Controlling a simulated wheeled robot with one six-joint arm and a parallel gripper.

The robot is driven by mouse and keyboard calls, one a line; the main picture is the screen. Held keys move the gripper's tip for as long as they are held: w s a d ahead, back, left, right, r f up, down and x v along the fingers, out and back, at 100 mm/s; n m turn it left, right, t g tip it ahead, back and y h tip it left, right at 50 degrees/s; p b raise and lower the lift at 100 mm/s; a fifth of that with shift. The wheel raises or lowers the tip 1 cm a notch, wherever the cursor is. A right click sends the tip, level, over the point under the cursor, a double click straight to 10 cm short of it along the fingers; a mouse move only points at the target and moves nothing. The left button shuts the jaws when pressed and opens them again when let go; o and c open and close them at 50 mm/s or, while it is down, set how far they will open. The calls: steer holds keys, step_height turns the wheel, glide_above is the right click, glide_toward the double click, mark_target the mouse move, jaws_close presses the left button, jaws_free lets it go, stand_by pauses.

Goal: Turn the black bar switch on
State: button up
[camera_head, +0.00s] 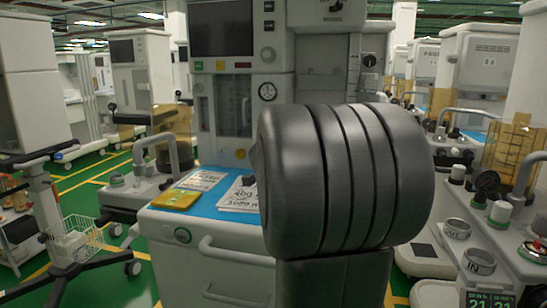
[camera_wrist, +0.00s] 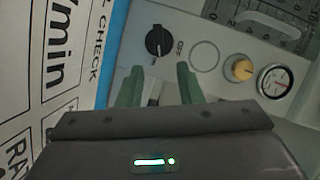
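The black bar switch (camera_wrist: 158,42) is a round dark knob with a raised bar, set on a pale panel in the wrist view. Small dark lettering sits to its right, and a small mark shows below it. The bar seems to point roughly up and down in the picture, but I cannot tell on from off surely. My gripper (camera_wrist: 158,87) has two green fingers apart with nothing between them. The fingertips are just below the switch in the picture and do not appear to touch it. In the head view my dark arm covers the gripper, and I cannot make out the switch.
A yellow knob (camera_wrist: 240,69) and a dial gauge (camera_wrist: 275,80) are right of the switch. The cart's blue worktop (camera_head: 220,190) holds papers (camera_head: 201,180) and a yellow item (camera_head: 175,199). Other carts stand on both sides; green floor shows at left.

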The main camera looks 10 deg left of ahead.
steer(key=p+v, duration=0.1)
steer(key=v, duration=0.6)
steer(key=shift+s+r, duration=0.15)
steer(key=shift+r, duration=0.05)
steer(key=shift+s+d, duration=0.25)
steer(key=shift+s, duration=0.35)
steer(key=shift+o, duration=0.5)
